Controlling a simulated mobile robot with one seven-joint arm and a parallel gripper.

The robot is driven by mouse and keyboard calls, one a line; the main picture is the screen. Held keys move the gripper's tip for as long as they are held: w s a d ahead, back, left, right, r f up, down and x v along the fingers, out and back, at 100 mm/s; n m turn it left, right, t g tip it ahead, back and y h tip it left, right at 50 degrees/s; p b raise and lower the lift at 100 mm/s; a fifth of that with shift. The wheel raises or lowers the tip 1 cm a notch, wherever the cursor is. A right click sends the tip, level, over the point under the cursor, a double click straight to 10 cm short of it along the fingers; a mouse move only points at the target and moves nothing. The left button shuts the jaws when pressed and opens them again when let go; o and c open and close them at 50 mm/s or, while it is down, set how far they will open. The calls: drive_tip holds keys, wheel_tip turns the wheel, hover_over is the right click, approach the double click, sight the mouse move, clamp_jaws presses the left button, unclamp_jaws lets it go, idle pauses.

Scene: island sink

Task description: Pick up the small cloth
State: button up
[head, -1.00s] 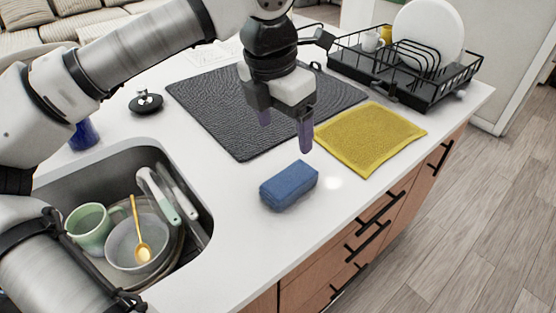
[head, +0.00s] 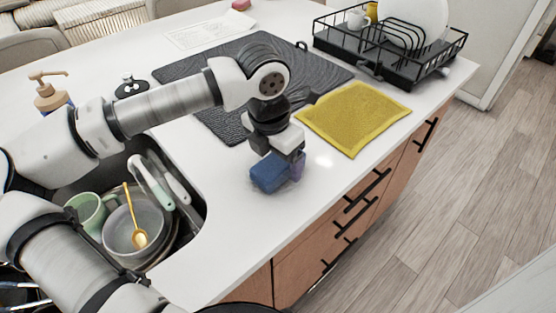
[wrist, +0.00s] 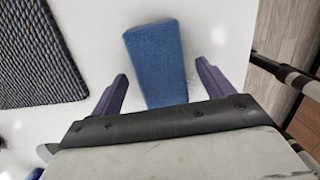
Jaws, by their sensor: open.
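The small cloth seems to be the yellow cloth (head: 354,118), lying flat on the white counter right of the dark mat. A blue sponge-like block (head: 268,174) lies on the counter left of it, near the sink. My gripper (head: 281,170) is low over the block. In the wrist view the open fingers (wrist: 162,90) stand on either side of the blue block (wrist: 157,60), with gaps between. Whether they touch it cannot be told in the head view. The yellow cloth is not in the wrist view.
The dark ribbed mat (head: 215,112) lies behind my gripper. The sink with a grey bowl (head: 120,232) and green mug (head: 90,212) is at the left. A black dish rack (head: 440,62) stands at the back right. The counter edge and drawers are at the right.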

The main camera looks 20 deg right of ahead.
sight(278, 160)
drive_tip(key=shift+d+f, duration=0.1)
drive_tip(key=shift+f, duration=0.45)
drive_tip(key=c, duration=1.1)
drive_tip(key=shift+o, duration=0.2)
drive_tip(key=shift+r, duration=0.1)
wheel_tip(278, 160, up, 20)
drive_tip(key=b, duration=0.2)
drive_tip(key=o, duration=0.4)
drive_tip(key=c, duration=0.3)
